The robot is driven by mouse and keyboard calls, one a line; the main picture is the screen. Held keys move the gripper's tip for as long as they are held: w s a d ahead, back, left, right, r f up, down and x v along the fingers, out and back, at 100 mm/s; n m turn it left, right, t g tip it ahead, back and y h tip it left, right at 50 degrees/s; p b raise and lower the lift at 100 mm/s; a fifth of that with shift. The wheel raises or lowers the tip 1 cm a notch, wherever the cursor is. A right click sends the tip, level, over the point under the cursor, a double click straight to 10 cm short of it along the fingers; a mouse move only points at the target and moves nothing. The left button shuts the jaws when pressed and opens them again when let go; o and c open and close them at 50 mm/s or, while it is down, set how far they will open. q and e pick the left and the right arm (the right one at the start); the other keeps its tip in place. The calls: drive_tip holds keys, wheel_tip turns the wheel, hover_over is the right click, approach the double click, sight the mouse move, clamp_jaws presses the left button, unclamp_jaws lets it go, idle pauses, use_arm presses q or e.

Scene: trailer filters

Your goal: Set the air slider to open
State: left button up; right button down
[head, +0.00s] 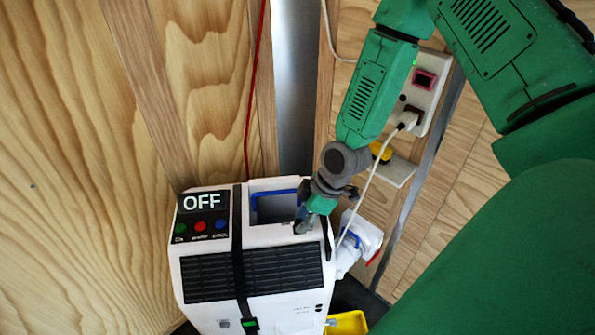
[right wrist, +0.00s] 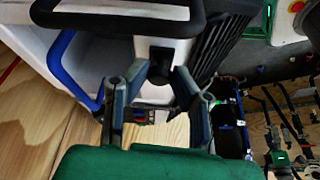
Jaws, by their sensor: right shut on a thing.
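A white filter machine (head: 205,262) stands against the wooden wall in the head view, with a display panel (head: 202,202) reading OFF above small coloured buttons. My right gripper (head: 303,220) is at the machine's upper right edge, beside a blue-rimmed opening (head: 272,207). In the right wrist view, my right gripper (right wrist: 161,76) has its fingertips on either side of a small dark part (right wrist: 160,60) on the white housing and is shut on it. I cannot tell for certain whether this part is the air slider. My left gripper is not in view.
A white socket panel (head: 428,88) with a plugged-in white cable is on the wall behind my right arm. A white pipe fitting (head: 362,238) stands at the machine's right side. A yellow object (head: 347,323) lies at the bottom. A black strap (head: 238,250) crosses the machine.

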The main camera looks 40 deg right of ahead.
drive_tip(key=c, duration=1.4)
unclamp_jaws()
drive_tip(key=shift+w+r, duration=0.15)
drive_tip(key=shift+w, duration=0.1)
drive_tip(key=shift+s, duration=0.1)
drive_tip(key=shift+d, duration=0.1)
drive_tip(key=v, duration=1.1)
drive_tip(key=shift+d+r, duration=0.15)
drive_tip(key=shift+r, duration=0.15)
drive_tip(key=shift+s, duration=0.2)
